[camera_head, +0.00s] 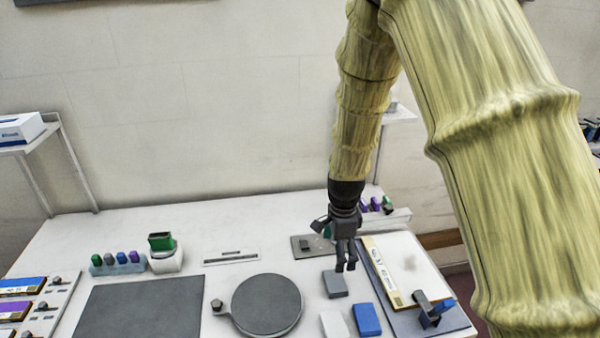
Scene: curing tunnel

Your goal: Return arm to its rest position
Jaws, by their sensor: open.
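My arm, in a yellowish ribbed cover, reaches down from the top right over the white table. My gripper (346,262) is dark, points down and is open with nothing seen between its fingers. It hangs over the right half of the table, close above or beside a grey block (335,284); the exact height gap cannot be told. A blue block (367,320) and a white block (334,324) lie nearer the front edge. My arm hides part of the wall and the table's back right.
A round dark plate (267,305) and a dark mat (135,310) lie to the left. A white board with a yellow strip (385,272) lies right of my gripper. A rack of coloured pieces (117,264) stands back left, beside a green-topped holder (164,255). A shelf (50,140) stands far left.

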